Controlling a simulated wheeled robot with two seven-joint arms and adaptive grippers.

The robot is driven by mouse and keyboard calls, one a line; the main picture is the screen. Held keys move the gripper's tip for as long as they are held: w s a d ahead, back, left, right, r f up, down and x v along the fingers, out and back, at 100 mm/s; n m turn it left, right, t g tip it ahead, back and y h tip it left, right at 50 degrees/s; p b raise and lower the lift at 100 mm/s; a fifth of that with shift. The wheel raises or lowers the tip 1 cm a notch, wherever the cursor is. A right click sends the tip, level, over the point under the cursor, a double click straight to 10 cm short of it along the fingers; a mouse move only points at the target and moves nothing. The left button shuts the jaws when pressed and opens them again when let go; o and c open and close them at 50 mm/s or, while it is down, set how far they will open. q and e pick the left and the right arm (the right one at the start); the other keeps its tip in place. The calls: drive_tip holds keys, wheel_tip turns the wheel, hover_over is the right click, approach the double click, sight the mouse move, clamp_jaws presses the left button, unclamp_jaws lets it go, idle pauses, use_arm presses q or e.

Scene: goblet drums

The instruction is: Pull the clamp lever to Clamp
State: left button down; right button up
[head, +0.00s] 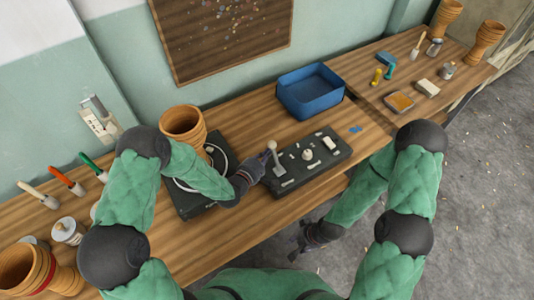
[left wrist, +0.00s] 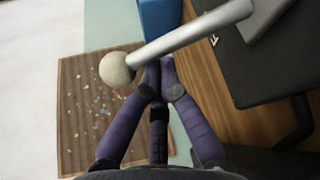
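A dark control box (head: 322,165) lies on the bench. Its lever (head: 278,162), with a grey shaft and pale round knob, stands up at the box's left end. My left gripper (head: 268,158) is right at the lever. In the left wrist view the lever shaft (left wrist: 190,36) and knob (left wrist: 117,70) cross the tips of my left gripper (left wrist: 159,66). Its purple fingers come together there, with no clear gap. I cannot tell whether they touch the shaft. My right gripper (head: 304,240) hangs low in front of the bench, away from the box; its finger opening is unclear.
A dark device with a round ring (head: 196,178) sits left of the box. A blue bin (head: 310,92) stands behind it. A drum shell (head: 183,124) and several tools lie left. A second bench (head: 400,62) at right holds small items and drum shells.

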sight(280, 168)
use_arm(q)
drive_tip(key=shift+s+d, duration=0.1)
drive_tip(key=shift+s+d+r+m+t+b, duration=0.35)
drive_tip(key=shift+s+m+t, duration=0.1)
drive_tip(key=shift+m, duration=0.25)
drive_tip(key=shift+s+d+r, duration=0.1)
drive_tip(key=shift+s+r, duration=0.05)
drive_tip(key=shift+s, duration=0.05)
drive_tip(key=shift+s+d+r, duration=0.2)
drive_tip(key=shift+s+d, duration=0.15)
drive_tip(key=shift+s, duration=0.2)
drive_tip(key=shift+s+d+r, duration=0.2)
drive_tip(key=shift+s+d, duration=0.15)
drive_tip(key=shift+s, duration=0.2)
drive_tip(key=shift+s+d+f, duration=0.15)
drive_tip(key=shift+s+d, duration=0.35)
drive_tip(key=shift+s, duration=0.2)
drive_tip(key=shift+s+d+f, duration=0.1)
drive_tip(key=shift+s+d, duration=0.35)
drive_tip(key=shift+s, duration=0.25)
drive_tip(key=shift+s, duration=0.1)
drive_tip(key=shift+f, duration=0.1)
